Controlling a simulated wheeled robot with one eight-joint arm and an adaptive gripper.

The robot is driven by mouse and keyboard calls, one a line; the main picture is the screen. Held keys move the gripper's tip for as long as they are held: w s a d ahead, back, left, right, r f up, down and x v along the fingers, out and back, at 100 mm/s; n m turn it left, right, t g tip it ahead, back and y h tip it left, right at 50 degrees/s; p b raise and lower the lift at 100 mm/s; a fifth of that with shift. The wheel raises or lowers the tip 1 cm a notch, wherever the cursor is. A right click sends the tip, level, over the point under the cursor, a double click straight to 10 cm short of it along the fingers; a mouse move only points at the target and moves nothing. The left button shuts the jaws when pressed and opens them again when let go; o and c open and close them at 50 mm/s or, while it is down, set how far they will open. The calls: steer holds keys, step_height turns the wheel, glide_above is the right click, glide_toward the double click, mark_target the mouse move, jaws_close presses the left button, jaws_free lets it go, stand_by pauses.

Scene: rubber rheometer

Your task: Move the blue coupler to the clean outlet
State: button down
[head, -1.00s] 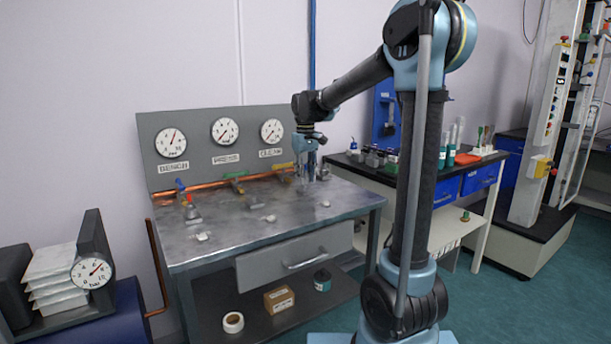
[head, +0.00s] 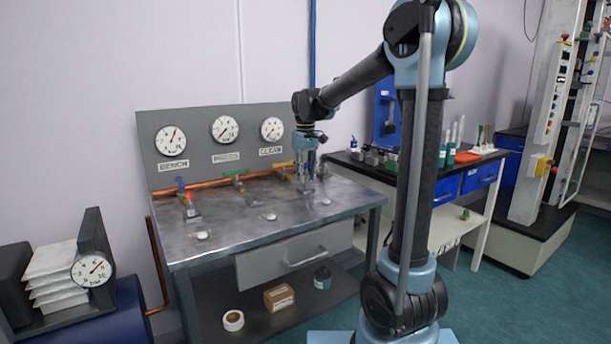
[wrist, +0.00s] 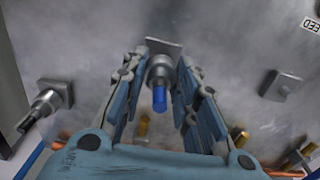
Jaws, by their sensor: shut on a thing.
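The blue coupler (wrist: 159,98) is a small blue cylinder between my gripper's fingers in the wrist view. It lines up with a grey metal fitting on a square plate (wrist: 163,46); whether it is seated there I cannot tell. My gripper (head: 307,186) is shut on the coupler, low over the bench's back right, by the yellow valve (head: 283,171) below the right gauge. The label under that gauge reads CLEAN (head: 271,151). The fingers hide the coupler and the fitting in the head view.
A red-tipped fitting (head: 190,202) stands at the bench's left, below the blue valve (head: 180,184). A green valve (head: 236,178) is in the middle on a copper pipe. Small white discs lie along the front of the metal bench (head: 240,222). A side table (head: 432,180) with bottles is close right.

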steer(key=shift+f, duration=0.55)
steer(key=shift+f, duration=0.35)
steer(key=shift+f, duration=0.25)
steer(key=c, duration=1.2)
jaws_free()
steer(key=shift+r, duration=2.5)
